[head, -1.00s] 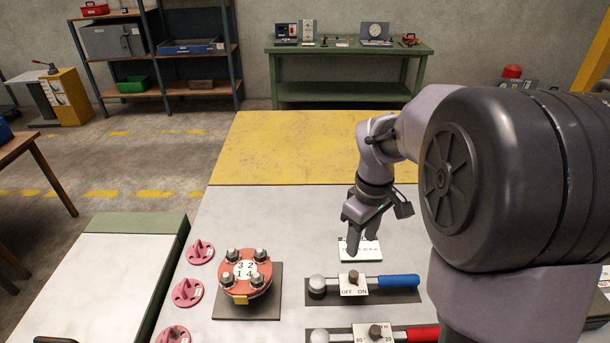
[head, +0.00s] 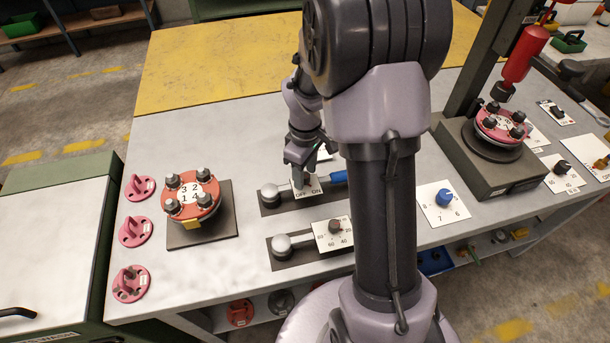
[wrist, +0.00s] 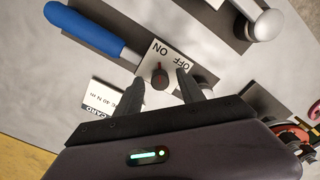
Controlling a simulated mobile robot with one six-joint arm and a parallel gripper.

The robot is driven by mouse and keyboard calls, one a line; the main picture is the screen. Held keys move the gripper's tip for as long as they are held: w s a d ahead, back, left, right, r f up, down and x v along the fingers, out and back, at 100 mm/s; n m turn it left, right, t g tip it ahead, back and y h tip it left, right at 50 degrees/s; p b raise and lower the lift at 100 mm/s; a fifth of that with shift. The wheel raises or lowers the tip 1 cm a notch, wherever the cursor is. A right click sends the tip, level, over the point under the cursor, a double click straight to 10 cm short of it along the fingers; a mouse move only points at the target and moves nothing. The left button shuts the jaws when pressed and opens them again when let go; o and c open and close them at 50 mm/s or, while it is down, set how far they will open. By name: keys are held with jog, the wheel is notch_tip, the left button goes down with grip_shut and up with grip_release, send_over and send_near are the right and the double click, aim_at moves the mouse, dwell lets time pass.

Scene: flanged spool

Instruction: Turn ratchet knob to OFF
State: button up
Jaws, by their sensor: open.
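The ratchet with the blue handle lies on a dark mat, and its white plate (head: 313,188) reads OFF at left and ON at right in the head view. In the wrist view the plate (wrist: 176,56) shows beside the blue handle (wrist: 88,28). My gripper (wrist: 160,80) is open, with one fingertip on either side of the knob and gaps showing. In the head view my gripper (head: 302,184) is over the plate and mostly covers the knob.
A second ratchet with a numbered plate (head: 334,233) lies just in front. The red flanged spool (head: 192,196) with several bolts stands at left, beside pink knobbed discs (head: 135,231). A plate with a blue knob (head: 444,198) is at right. My arm hides part of the bench.

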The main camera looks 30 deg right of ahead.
grip_shut()
jog(key=shift+m, duration=0.3)
jog(key=m, duration=0.9)
jog(key=shift+m, duration=0.4)
jog(key=shift+m+b, duration=0.5)
jog(key=shift+m, duration=1.2)
grip_release()
